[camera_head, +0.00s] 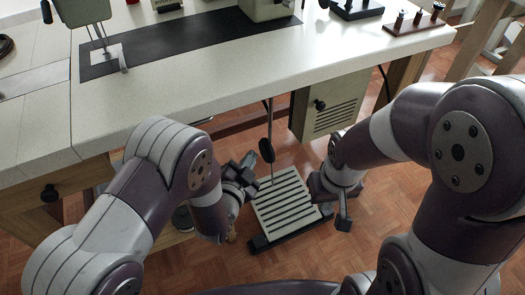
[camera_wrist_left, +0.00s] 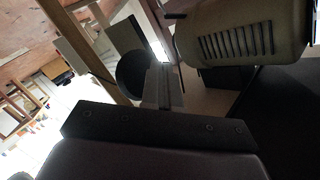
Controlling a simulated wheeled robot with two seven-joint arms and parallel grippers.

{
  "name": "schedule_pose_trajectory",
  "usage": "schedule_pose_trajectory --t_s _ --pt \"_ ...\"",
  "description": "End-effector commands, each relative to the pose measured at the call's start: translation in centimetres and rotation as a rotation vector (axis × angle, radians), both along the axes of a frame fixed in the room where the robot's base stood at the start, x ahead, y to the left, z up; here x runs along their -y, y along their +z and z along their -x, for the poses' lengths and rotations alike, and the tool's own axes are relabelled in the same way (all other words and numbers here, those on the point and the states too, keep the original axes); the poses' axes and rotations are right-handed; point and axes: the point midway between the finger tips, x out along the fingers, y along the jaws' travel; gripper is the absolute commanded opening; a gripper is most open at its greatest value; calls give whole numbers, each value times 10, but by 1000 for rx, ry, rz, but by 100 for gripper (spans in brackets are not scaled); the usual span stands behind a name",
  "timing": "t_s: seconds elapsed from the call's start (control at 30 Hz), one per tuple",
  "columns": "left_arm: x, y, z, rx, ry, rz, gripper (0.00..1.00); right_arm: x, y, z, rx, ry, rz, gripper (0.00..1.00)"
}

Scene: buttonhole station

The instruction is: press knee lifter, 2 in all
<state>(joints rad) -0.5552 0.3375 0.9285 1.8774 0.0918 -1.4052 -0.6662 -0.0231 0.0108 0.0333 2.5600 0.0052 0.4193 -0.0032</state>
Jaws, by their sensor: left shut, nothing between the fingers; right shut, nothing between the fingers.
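The knee lifter (camera_head: 266,150) is a dark oval pad on a thin rod hanging below the table's front edge. My left gripper (camera_head: 250,168) is shut and empty, low under the table, just left of and close to the pad in the head view. In the left wrist view a dark round pad (camera_wrist_left: 131,75) shows beside the shut fingers (camera_wrist_left: 163,88); I cannot tell whether they touch. My right gripper (camera_head: 343,222) is shut and empty, at the right of the foot pedal, away from the pad.
A slatted foot pedal (camera_head: 292,205) stands on the tiled floor below. A vented motor box (camera_head: 328,105) hangs under the table to the right of the rod. The white tabletop (camera_head: 200,95) overhangs the space. A drawer knob (camera_head: 49,193) is at the left.

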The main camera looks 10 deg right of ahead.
Motion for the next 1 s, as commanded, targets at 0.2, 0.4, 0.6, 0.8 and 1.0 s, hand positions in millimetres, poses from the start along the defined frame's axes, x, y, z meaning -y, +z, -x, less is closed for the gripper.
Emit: schedule_pose_trajectory --t_s 0.2,0.4,0.6,0.8,1.0 --pt "6 0 -2 1 -1 0 0 0 0 0 0 0 0 0" --pt "6 0 -2 1 -1 0 0 0 0 0 0 0 0 0" --pt "8 0 -2 1 0 1 0 0 0 0 0 0 0 0" --pt "10 0 -3 0 0 0 0 0 -1 0 0 0 0 0" --pt "12 0 -4 0 0 -1 0 0 -1 0 0 0 0 0"
